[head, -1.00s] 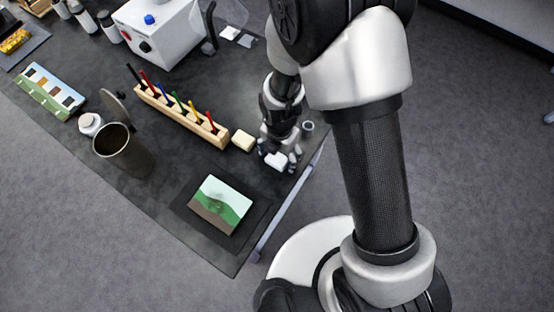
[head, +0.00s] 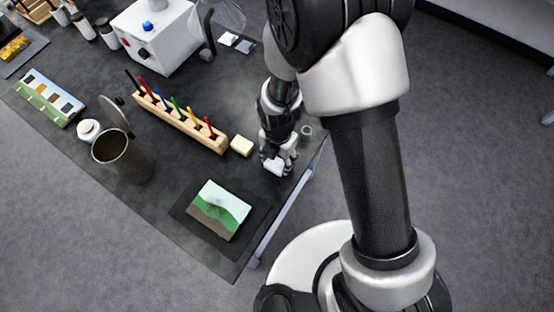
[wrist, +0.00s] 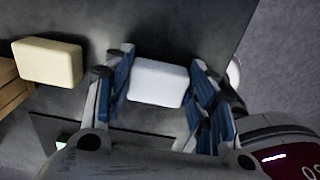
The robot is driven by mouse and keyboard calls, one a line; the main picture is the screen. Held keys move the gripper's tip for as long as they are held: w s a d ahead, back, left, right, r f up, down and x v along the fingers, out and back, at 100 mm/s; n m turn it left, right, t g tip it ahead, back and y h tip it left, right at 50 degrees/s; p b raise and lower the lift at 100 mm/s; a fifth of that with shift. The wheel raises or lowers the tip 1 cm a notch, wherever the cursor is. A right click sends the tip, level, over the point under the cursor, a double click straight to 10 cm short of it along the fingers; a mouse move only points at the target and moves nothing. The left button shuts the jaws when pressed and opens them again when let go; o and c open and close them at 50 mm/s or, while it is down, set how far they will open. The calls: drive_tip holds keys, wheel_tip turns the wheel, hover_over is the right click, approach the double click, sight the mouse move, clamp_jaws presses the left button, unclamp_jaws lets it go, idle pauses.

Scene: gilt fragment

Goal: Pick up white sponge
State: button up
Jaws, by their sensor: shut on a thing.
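The white sponge (wrist: 158,82) sits between the two blue-padded fingers of my gripper (wrist: 160,95) in the wrist view. The fingers are shut on it, one at each side. In the head view my gripper (head: 277,164) is near the table's right edge, and the sponge (head: 274,170) shows between its fingertips. I cannot tell whether the sponge still touches the table.
A cream block (wrist: 48,62) lies left of my gripper, by a wooden rack (head: 180,120) of coloured sticks. A small grey cup (head: 306,132) stands close on the right. A landscape picture (head: 219,210) lies in front. A dark canister (head: 120,157) stands left.

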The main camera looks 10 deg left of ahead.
sight(278, 160)
wheel_tip(278, 160, up, 20)
drive_tip(key=p, duration=0.5)
